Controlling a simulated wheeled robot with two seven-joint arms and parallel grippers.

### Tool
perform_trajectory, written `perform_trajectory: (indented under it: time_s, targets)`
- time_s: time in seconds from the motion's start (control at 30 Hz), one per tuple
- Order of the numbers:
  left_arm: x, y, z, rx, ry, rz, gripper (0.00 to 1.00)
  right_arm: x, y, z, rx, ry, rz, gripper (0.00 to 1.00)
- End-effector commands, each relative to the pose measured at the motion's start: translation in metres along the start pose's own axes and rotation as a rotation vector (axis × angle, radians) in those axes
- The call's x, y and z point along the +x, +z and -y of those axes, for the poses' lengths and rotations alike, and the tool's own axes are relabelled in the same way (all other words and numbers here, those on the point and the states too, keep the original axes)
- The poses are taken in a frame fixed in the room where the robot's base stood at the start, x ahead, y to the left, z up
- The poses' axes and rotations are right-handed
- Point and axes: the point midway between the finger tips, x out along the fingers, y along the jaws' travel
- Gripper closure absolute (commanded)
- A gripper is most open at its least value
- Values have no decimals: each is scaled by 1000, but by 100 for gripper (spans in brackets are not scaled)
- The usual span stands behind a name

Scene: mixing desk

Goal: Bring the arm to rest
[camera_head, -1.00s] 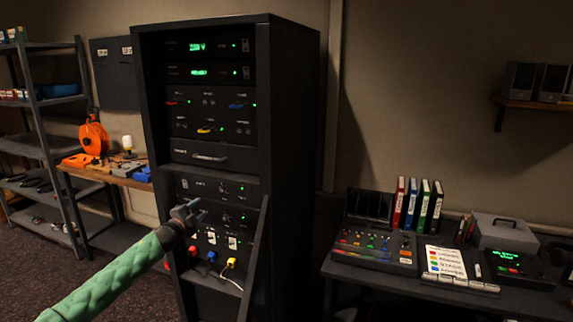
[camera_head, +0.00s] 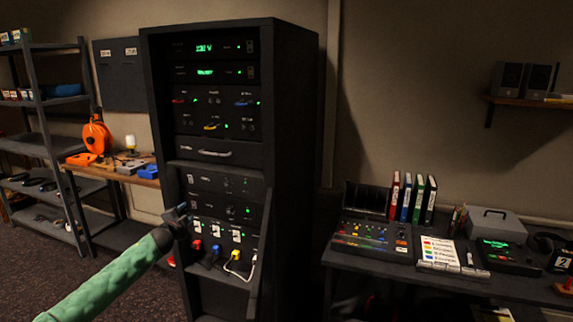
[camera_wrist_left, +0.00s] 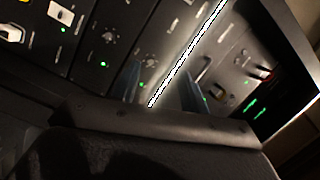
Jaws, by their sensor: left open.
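My left arm, in a green quilted sleeve, comes in from the lower left of the head view. My left gripper (camera_head: 180,211) is at the left edge of the black equipment rack (camera_head: 293,130), in front of its lower panels. The gripper is open, and I see nothing held in it. In the left wrist view its two bluish fingers (camera_wrist_left: 160,88) stand apart, with dark rack panels and green lights behind them. A black-and-white striped line crosses that view between the fingers. My right gripper is in neither view.
Red, blue and yellow plugs (camera_head: 233,254) sit low in the rack, close to the gripper. A desk (camera_head: 330,258) with a mixing console (camera_head: 372,240) and binders stands right. Shelves (camera_head: 52,100) and a small bench with an orange reel (camera_head: 97,135) stand left.

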Motion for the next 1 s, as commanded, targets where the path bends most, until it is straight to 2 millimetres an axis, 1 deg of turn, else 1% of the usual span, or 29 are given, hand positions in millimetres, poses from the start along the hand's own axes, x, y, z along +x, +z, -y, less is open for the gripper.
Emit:
perform_trajectory:
  time_s: [0.17, 0.27, 0.43, 0.53, 0.57, 0.67, 0.77, 0.87, 0.97, 1.0]
  targets:
    - [-5, 3, 11, -40, -6, 102, 56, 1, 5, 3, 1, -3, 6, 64]
    - [-10, 2, 24, -74, -15, 163, 56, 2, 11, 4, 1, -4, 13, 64]
    - [-18, -15, 45, -156, -27, 250, 56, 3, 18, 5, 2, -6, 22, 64]
    - [-27, -28, 42, -214, -16, 295, 56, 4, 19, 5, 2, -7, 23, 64]
    - [-30, -31, 38, -232, -8, 310, 56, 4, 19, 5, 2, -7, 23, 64]
    - [-44, -42, 17, -298, 26, 359, 56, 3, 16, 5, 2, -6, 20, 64]
    - [-59, -51, -8, -355, 65, 399, 56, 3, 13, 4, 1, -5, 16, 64]
    - [-77, -58, -40, -410, 113, 440, 56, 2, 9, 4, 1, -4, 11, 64]
    - [-100, -64, -79, -469, 171, 484, 56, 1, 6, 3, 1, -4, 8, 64]
    - [-110, -66, -96, -493, 196, 502, 56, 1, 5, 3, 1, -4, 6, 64]
